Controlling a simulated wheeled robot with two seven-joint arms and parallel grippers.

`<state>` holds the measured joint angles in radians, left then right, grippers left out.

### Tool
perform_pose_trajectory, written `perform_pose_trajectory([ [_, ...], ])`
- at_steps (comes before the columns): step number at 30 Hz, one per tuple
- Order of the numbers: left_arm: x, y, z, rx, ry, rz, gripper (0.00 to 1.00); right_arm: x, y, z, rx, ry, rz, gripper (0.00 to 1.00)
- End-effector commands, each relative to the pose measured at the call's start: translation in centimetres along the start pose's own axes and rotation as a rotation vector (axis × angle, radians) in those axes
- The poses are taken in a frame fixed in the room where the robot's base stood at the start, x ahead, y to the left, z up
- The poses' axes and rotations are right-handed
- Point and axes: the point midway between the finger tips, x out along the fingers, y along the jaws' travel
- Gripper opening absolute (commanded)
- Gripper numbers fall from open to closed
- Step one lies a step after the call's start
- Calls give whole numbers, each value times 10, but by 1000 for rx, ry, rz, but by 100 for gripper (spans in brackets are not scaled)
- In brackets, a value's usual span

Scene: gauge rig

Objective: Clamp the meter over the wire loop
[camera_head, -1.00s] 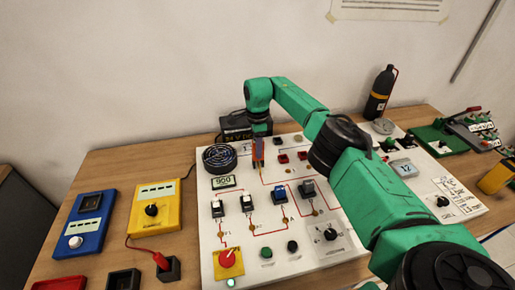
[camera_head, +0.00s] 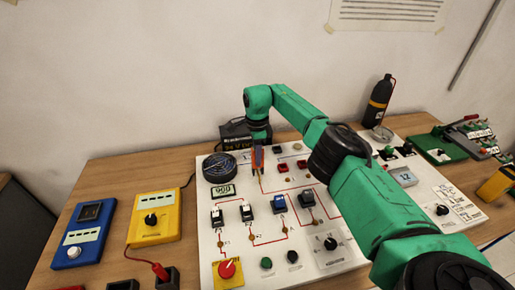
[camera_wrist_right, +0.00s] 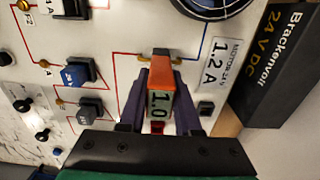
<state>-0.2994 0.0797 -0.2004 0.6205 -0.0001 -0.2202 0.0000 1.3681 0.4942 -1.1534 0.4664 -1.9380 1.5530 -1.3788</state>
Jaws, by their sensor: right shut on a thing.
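The orange clamp meter (camera_wrist_right: 160,75) has a small display that seems to read 1.0. My right gripper (camera_wrist_right: 160,100) is shut on it, with dark fingers on both sides. In the head view the meter (camera_head: 258,158) is held upright at the back of the white panel (camera_head: 207,255), beside the round fan. In the wrist view its dark tip lies over the panel's wiring line, with small brass bits showing at either side. The wire loop is mostly hidden there, so I cannot tell whether the jaws are around it. My left gripper is not in view.
The round fan (camera_head: 219,167) and the black 24 V supply (camera_wrist_right: 272,70) stand close to the gripper. Several switches and a red knob (camera_head: 227,269) are on the panel. Yellow (camera_head: 154,218) and blue (camera_head: 84,235) meters lie left; a black bottle (camera_head: 378,101) stands back right.

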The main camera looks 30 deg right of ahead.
Motion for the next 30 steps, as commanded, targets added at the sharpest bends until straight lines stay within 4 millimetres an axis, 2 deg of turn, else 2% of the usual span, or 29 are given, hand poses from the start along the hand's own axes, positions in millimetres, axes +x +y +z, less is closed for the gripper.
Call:
perform_pose_trajectory([
  [1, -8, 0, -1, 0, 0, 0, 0, -10, 0, 0, 0, -1, -2, 0],
  [16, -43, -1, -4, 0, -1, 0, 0, -60, 0, 0, -1, 0, -1, 0],
  [30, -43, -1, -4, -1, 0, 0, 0, -61, 0, 0, 0, 0, -1, 0],
])
